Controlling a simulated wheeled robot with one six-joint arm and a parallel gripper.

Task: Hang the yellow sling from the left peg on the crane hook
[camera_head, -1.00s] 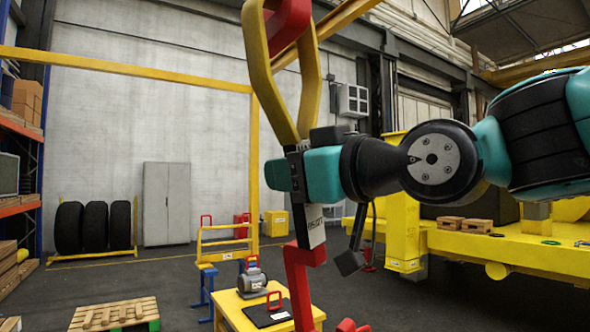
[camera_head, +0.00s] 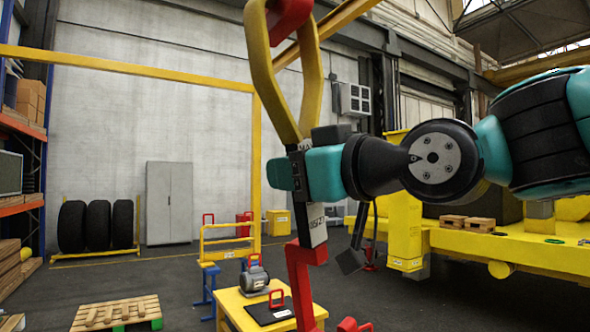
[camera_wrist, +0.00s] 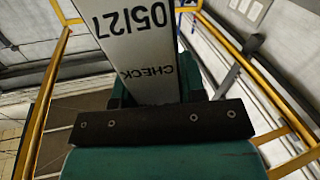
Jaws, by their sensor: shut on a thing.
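The yellow sling (camera_head: 260,70) shows as a long angular loop at the top of the head view, narrowing to a point just above my gripper (camera_head: 298,168). My gripper is shut on the sling's white plate (camera_head: 312,225), which is marked 05/27; in the wrist view the plate (camera_wrist: 135,45) runs out from my gripper. A thick red curved piece (camera_head: 290,18), possibly the crane hook, overlaps the top of the loop. The frame cuts it off, and I cannot tell whether it passes through the loop or touches it. A red bent piece (camera_head: 302,270) extends below the plate.
A yellow table (camera_head: 232,306) with a grey motor (camera_head: 254,278) and a black plate stands below. A yellow machine (camera_head: 470,245) is at the right. A wooden pallet (camera_head: 115,313), tyres (camera_head: 97,225) and a cabinet (camera_head: 169,203) are at the left, with open floor between.

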